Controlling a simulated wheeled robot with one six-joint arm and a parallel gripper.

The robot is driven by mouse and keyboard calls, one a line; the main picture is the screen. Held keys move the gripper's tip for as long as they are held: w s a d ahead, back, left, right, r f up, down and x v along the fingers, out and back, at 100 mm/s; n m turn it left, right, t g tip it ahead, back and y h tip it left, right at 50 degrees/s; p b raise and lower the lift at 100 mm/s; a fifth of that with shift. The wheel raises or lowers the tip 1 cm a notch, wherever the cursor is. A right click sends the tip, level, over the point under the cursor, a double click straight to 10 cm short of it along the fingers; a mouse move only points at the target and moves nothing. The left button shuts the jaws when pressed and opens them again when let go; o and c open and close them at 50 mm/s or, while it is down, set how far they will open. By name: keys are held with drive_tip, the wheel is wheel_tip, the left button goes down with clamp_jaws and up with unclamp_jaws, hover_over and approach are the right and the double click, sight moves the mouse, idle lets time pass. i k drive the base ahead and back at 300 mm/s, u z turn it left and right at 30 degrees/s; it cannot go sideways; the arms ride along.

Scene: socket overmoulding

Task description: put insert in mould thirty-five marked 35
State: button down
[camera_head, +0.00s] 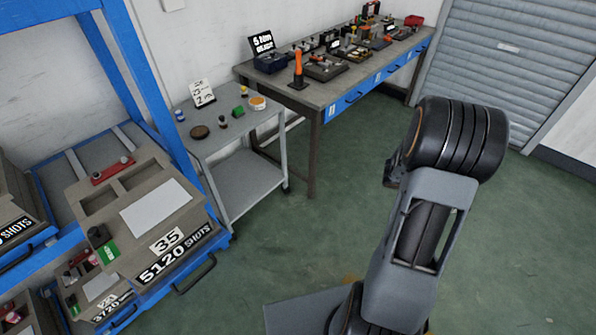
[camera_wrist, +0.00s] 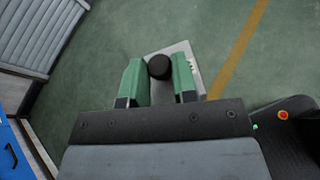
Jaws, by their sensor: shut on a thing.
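Mould thirty-five (camera_head: 147,178) is a grey-brown block at the left of the head view, on a pulled-out tray of the blue rack. It bears a "35" label and a "5120 SHOTS" label. Its top has recesses, a pale flat plate and a red piece with a knob. My gripper (camera_wrist: 159,74) shows in the wrist view with two green fingers. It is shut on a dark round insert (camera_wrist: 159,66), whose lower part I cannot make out. My gripper is away from the mould, and its jaws are hidden in the head view.
Another mould (camera_head: 92,285) sits on a lower tray. A grey trolley (camera_head: 235,133) with small parts stands right of the rack. A bench (camera_head: 327,98) with several tools and fixtures runs along the wall to a shutter (camera_head: 510,60). Green floor (camera_head: 300,225) lies clear between.

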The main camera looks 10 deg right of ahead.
sight(103, 204)
drive_tip(key=z, duration=0.05)
drive_tip(key=k, duration=0.4)
drive_tip(key=u, duration=2.3)
